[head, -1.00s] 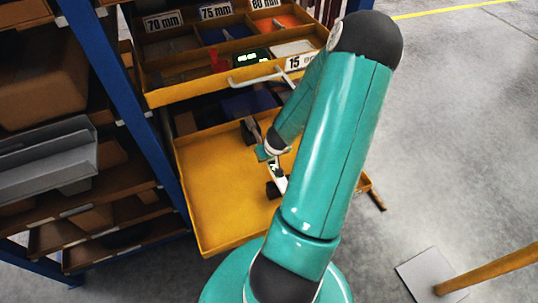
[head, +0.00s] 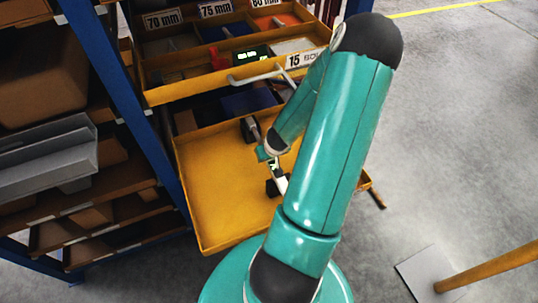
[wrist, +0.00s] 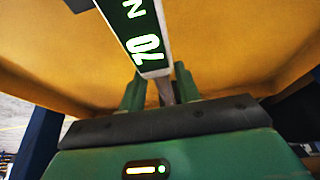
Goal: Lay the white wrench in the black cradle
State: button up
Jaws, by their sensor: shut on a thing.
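The white wrench (head: 281,183) shows in the head view as a pale strip over the yellow drawer, partly hidden by my arm. The black cradle shows as two dark blocks, a near one (head: 273,188) and a far one (head: 249,130), close beside or under the wrench. I cannot tell whether the wrench touches them.
The yellow drawer (head: 215,190) is open, with bare floor left of the cradle. Above it an upper drawer with a pale handle (head: 262,76) overhangs the back. A blue rack post (head: 125,100) stands at left.

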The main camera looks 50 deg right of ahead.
jog(key=shift+f, duration=0.55)
dwell(0.4)
jog(key=o, duration=1.3)
jog(key=shift+c, duration=0.2)
jog(key=shift+r, duration=0.1)
jog(key=shift+r, duration=3.4)
